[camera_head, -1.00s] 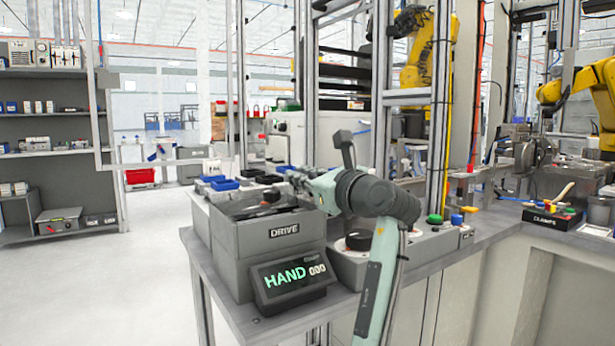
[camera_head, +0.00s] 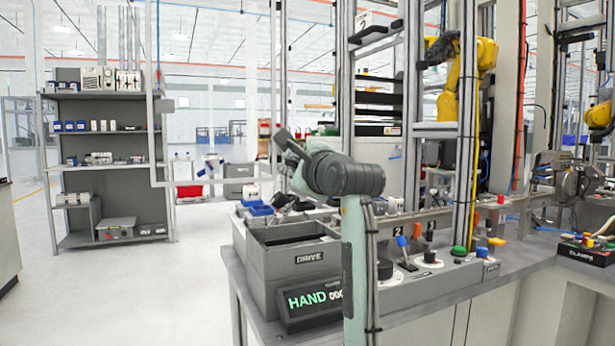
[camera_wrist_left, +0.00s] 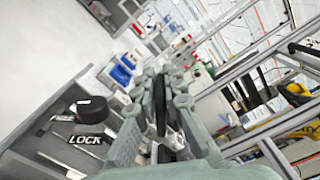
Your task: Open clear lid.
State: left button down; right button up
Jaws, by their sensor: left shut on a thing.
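The grey DRIVE box (camera_head: 290,265) stands at the left end of the bench, its dark top opening in view. The clear lid's pane is too transparent to make out against the background. My left gripper (camera_head: 294,180) is above and behind the box, largely hidden behind its own wrist. In the left wrist view its fingers (camera_wrist_left: 165,85) are shut on a narrow dark part between them, which looks like the lid's handle. A black knob (camera_wrist_left: 94,109) by a LOCK label sits to their left. My right gripper is in neither view.
A panel with switches and coloured knobs (camera_head: 430,262) lies right of the box. The HAND display (camera_head: 312,301) is at the box's front. Metal frame posts (camera_head: 412,120) rise behind. Open floor (camera_head: 150,280) lies to the left.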

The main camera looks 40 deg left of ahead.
pick_arm(q)
jog(key=s+a+r+n, duration=0.2)
jog(key=s+a+n, duration=0.1)
jog(key=s+n, duration=0.3)
jog(key=shift+s+a, duration=0.2)
jog(key=shift+s, duration=0.9)
jog(key=c, duration=1.6)
grip_release()
jog(key=shift+c, duration=0.2)
jog(key=shift+f, duration=0.1)
jog(key=v, duration=1.2)
